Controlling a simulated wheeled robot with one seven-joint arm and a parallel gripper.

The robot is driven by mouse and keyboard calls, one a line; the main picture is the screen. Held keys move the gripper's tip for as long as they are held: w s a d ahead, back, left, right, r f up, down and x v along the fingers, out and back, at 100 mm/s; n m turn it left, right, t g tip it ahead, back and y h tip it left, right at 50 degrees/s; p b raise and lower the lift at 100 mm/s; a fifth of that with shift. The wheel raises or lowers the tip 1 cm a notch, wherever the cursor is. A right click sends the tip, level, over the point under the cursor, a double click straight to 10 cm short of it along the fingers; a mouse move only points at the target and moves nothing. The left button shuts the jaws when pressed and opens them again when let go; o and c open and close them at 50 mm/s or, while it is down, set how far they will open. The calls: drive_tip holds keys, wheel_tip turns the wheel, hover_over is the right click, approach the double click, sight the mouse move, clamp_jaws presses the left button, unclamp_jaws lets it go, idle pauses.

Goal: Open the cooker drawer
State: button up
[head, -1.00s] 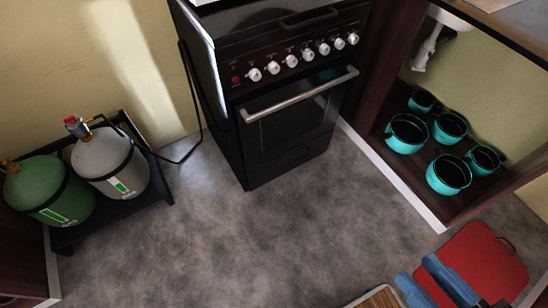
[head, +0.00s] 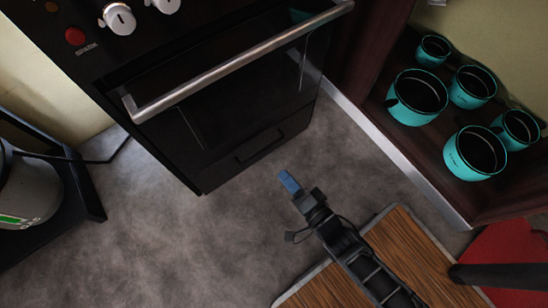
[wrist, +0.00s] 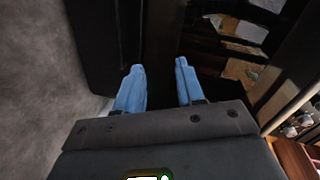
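The black cooker (head: 170,110) stands at the upper left of the head view. Its drawer (head: 225,172) is the low black front panel under the oven door, with a slim dark handle (head: 258,147); it looks shut. The oven door's steel bar handle (head: 235,65) runs above, and the door is shut. My gripper (head: 290,182) is in front of the cooker, right of the drawer and apart from it in the picture. In the wrist view, my gripper's blue fingers (wrist: 158,78) are spread and empty, facing the dark cooker front (wrist: 98,40).
A cabinet with several turquoise pots (head: 418,97) stands to the right, edged by a pale strip. A wood-topped board (head: 410,262) and a red item (head: 515,262) are at lower right. A gas bottle (head: 30,190) on a black rack is at left. Grey floor (head: 190,250) is clear.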

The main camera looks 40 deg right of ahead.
drive_tip(key=w+d+f+m+b, duration=0.1)
drive_tip(key=w+f+m+b, duration=0.2)
drive_tip(key=w+f+b, duration=0.5)
drive_tip(key=w+f, duration=0.4)
drive_tip(key=w, duration=0.2)
drive_tip(key=shift+w+d+f+b, duration=0.3)
drive_tip(key=shift+w+d+f, duration=0.05)
drive_tip(key=shift+w+d, duration=0.05)
drive_tip(key=shift+c, duration=0.5)
clamp_jaws()
